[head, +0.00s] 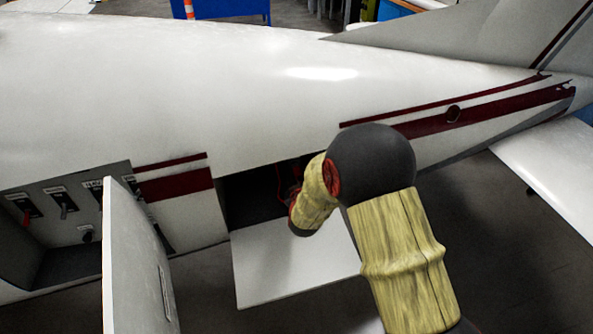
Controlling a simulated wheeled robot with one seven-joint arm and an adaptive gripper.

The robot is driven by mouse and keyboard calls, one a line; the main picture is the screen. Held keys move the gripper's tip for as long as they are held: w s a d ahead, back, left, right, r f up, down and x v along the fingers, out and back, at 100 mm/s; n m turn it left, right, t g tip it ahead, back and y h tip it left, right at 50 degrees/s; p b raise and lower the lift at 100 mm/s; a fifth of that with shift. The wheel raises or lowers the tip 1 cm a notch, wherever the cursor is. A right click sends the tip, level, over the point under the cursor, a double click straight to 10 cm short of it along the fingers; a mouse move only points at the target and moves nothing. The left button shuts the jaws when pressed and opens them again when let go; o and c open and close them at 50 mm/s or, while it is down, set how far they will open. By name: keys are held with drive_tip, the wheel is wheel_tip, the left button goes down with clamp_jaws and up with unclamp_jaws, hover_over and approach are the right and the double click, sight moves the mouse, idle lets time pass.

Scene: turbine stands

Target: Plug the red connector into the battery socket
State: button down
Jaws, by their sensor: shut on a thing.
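My arm reaches into an open dark bay (246,196) low in the side of a white aircraft fuselage. My gripper (292,190) is at the bay's right part, small, dark and mostly hidden behind my wrist. It is shut on the red connector (295,176), of which only a little red shows at the gripper, with a thin red line beside it. The battery socket is not visible; the bay's inside is too dark to make it out. Whether the connector touches anything inside cannot be told.
The bay's white door (290,262) hangs open below the opening, under my wrist. At left, another open panel (60,215) holds several switches, with its white door (138,262) standing out. A tail surface (550,175) is at right.

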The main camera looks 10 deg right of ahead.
sight(300, 178)
drive_tip(key=shift+s, duration=0.25)
drive_tip(key=shift+s, duration=1.35)
